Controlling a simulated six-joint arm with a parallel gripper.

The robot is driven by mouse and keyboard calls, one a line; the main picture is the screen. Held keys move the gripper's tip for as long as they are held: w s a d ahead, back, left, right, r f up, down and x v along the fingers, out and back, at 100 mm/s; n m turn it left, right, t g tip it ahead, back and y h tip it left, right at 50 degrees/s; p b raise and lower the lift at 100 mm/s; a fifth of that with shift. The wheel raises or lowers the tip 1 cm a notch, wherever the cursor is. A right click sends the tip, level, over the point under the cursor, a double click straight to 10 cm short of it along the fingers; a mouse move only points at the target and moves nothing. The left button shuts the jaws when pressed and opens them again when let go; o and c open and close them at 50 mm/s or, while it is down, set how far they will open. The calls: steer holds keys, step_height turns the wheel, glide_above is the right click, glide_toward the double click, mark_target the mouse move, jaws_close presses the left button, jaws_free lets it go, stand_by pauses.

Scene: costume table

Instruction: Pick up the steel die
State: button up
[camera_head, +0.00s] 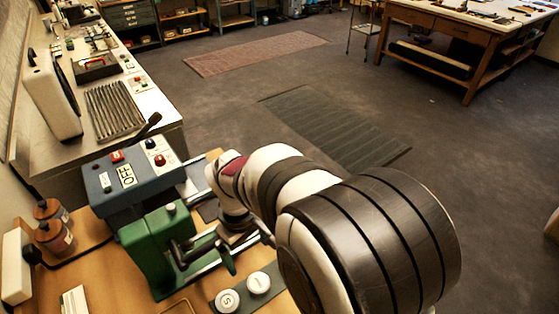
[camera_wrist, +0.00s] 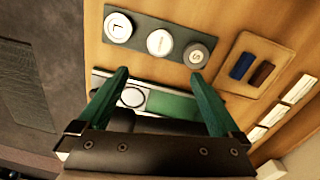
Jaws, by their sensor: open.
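My gripper (camera_wrist: 160,74) is open in the wrist view, with two green fingers spread and nothing held between them. A round, pale metallic disc with a dark rim (camera_wrist: 133,97) lies between the fingers, nearer the left one; it may be the steel die, but I cannot tell for sure. It sits beside a green block (camera_wrist: 172,104) on a pale-edged machine part. In the head view my arm covers most of this area, and I cannot make out the disc there. The green machine (camera_head: 148,247) stands left of my arm.
A dark strip (camera_wrist: 143,32) bears three round, lettered pieces beyond the fingertips. A tan tray (camera_wrist: 270,47) holds a blue and a brown piece. White label blocks (camera_wrist: 299,90) lie at right. A grey-blue control box (camera_head: 128,190) stands behind the green machine.

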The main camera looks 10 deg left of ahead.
mark_target(258, 283)
steer(key=f, duration=0.8)
steer(key=d+f, duration=0.1)
steer(key=f, duration=0.4)
steer(key=shift+d+f, duration=0.1)
jaws_close()
